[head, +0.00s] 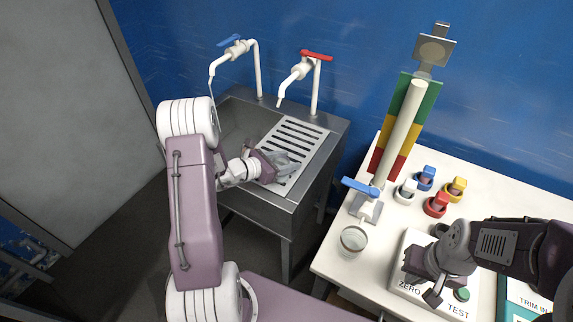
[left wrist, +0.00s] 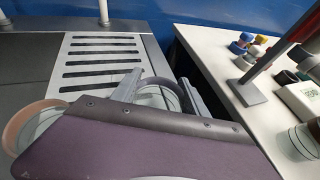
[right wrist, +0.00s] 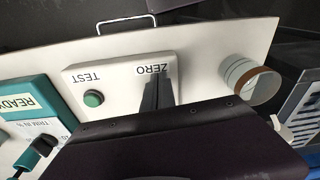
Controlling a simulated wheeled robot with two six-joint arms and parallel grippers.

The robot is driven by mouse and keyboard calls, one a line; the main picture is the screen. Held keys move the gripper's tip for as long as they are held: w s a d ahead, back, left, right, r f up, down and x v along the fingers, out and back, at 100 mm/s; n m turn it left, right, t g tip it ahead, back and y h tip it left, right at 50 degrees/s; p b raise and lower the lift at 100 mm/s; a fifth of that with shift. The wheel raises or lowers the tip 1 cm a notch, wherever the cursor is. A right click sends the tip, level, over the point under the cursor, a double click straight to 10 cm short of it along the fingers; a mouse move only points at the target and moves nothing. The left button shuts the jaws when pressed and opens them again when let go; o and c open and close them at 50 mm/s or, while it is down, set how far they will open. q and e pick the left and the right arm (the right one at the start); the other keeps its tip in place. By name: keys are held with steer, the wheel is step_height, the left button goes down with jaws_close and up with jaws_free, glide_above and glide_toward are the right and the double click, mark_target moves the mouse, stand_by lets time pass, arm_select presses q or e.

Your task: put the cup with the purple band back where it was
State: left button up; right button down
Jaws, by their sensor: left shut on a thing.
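My left gripper (head: 284,163) is low over the slotted drain board (head: 296,135) of the sink. In the left wrist view its two fingers (left wrist: 160,92) are shut around a clear cup (left wrist: 154,98). The cup's rim looks greyish, but its band colour is not clear, and the purple gripper body hides its lower part. I cannot tell whether it touches the board. A second clear cup with a brownish band (left wrist: 20,125) shows at the left of the left wrist view. My right gripper (right wrist: 157,95) is shut and empty over the white ZERO/TEST box (right wrist: 115,80).
Another clear cup (head: 353,241) stands on the white table (head: 335,265). Several coloured-topped pieces, including a red one (head: 436,205), stand behind it beside a tall column with a blue-handled valve (head: 361,188). Two taps (head: 296,73) rise behind the sink.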

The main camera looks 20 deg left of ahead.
arm_select(q)
steer(key=shift+f, duration=0.8)
steer(key=shift+w+a+f, duration=0.1)
steer(key=shift+w+f, duration=0.05)
steer(key=shift+f, duration=0.1)
arm_select(e)
steer(key=shift+w+a, duration=0.1)
steer(key=shift+w, duration=0.05)
steer(key=shift+f, duration=0.1)
arm_select(q)
steer(key=shift+f, duration=0.15)
arm_select(e)
steer(key=shift+f, duration=0.2)
arm_select(q)
steer(key=o, duration=1.6)
arm_select(e)
steer(key=shift+r, duration=0.1)
steer(key=shift+r, duration=0.1)
